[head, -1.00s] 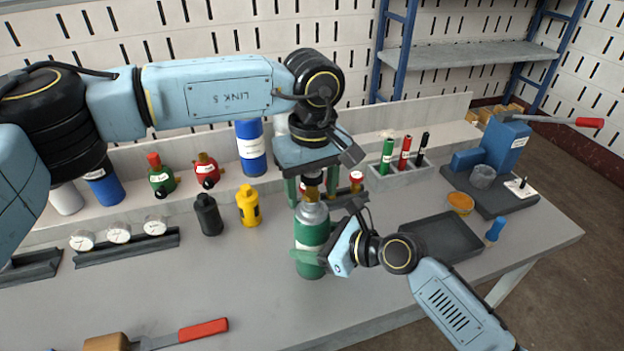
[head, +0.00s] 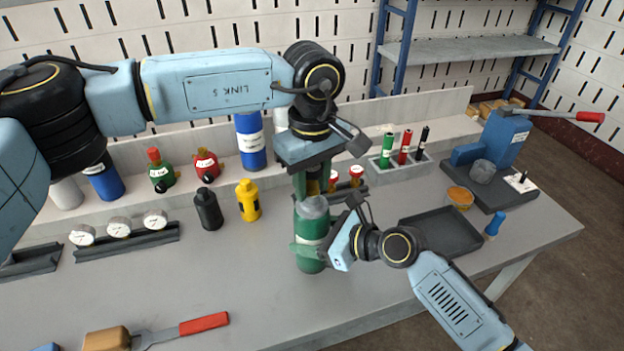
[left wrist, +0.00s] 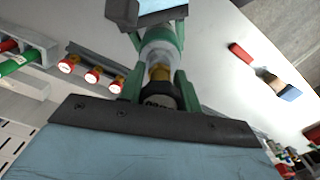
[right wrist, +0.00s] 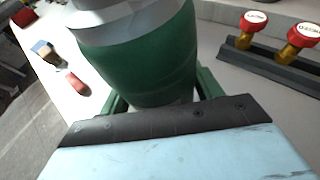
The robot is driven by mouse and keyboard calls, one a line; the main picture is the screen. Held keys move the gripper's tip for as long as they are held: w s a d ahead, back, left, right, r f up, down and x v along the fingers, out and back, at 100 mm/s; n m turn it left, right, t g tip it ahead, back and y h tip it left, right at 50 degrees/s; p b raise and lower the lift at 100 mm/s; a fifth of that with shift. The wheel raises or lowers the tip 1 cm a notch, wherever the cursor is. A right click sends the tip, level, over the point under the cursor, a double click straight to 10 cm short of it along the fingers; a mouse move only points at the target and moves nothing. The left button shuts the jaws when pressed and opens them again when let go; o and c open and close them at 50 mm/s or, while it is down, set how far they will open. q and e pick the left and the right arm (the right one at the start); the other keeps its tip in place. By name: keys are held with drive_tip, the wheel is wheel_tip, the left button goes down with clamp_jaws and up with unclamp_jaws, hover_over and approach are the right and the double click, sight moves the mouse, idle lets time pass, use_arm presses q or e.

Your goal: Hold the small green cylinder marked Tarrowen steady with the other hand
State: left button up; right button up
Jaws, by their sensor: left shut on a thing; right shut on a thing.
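The green cylinder (head: 312,262) stands upright on the table, with a grey shoulder and a pale label band whose text I cannot read. My right gripper (head: 305,248) is shut around its body from the right; the right wrist view shows the green body (right wrist: 140,62) between the fingers. My left gripper (head: 314,192) is directly above the cylinder, pointing down. In the left wrist view it is shut on a black, white-lettered piece (left wrist: 158,101) in line with a brass fitting (left wrist: 160,73) above the grey shoulder. Fingers partly hide this join.
A black bottle (head: 208,209) and a yellow bottle (head: 248,201) stand to the left. A dark tray (head: 440,234) lies to the right, near the lever press (head: 505,140). A red-handled tool (head: 204,323) lies at the front left. The front middle is clear.

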use_arm(q)
drive_tip(key=n, duration=0.4)
drive_tip(key=n, duration=0.4)
drive_tip(key=shift+n, duration=1.1)
drive_tip(key=n, duration=0.3)
drive_tip(key=shift+n, duration=1.5)
